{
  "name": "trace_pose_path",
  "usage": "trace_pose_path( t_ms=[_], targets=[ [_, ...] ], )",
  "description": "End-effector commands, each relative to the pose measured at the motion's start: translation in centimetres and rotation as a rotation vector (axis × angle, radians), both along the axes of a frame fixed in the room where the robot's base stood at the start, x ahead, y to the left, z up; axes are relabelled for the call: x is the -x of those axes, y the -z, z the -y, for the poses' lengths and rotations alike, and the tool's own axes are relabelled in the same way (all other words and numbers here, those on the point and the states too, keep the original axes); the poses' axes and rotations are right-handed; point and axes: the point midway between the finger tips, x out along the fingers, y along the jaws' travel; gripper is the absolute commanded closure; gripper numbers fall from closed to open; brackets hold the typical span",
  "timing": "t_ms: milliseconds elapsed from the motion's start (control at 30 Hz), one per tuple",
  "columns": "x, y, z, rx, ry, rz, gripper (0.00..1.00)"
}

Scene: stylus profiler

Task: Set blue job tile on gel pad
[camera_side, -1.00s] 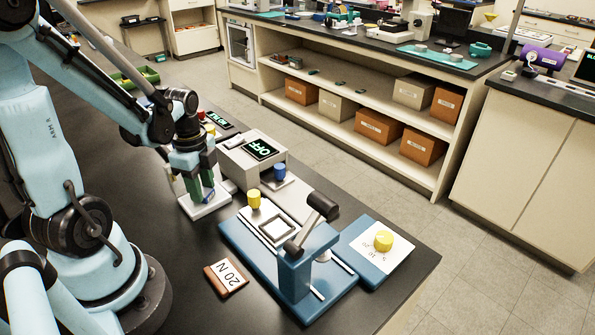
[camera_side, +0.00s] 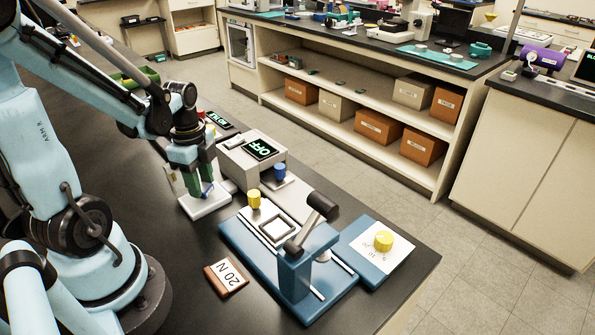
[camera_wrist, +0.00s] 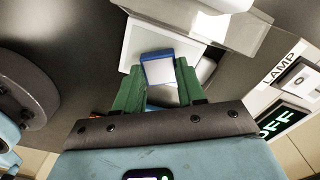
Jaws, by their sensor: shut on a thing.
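The blue job tile (camera_wrist: 160,68), blue-edged with a pale face, is between the green fingers of my gripper (camera_wrist: 158,88) in the wrist view. In the side view my gripper (camera_side: 201,190) is shut on it, and only a little of the tile's blue shows. They are over a white plate (camera_side: 206,208); the gap between tile and plate is hard to judge. A pale square pad (camera_side: 278,230) in a dark frame lies on the blue instrument base; it may be the gel pad, but no label shows.
A lamp box reading OFF (camera_side: 262,149) stands right of my gripper. The blue instrument (camera_side: 293,275) has an upright post and a dark cylinder. Dark bench is clear left of the block.

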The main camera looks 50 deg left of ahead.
Motion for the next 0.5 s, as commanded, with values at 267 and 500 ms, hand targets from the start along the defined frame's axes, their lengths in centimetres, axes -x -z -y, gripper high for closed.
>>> trace_pose_path(
  t_ms=[267, 500],
  targets=[
    [-0.01, 0.01, -0.01, 0.000, 0.000, 0.000, 1.00],
    [-0.01, 0.02, -0.01, 0.000, 0.000, 0.000, 1.00]
  ],
)
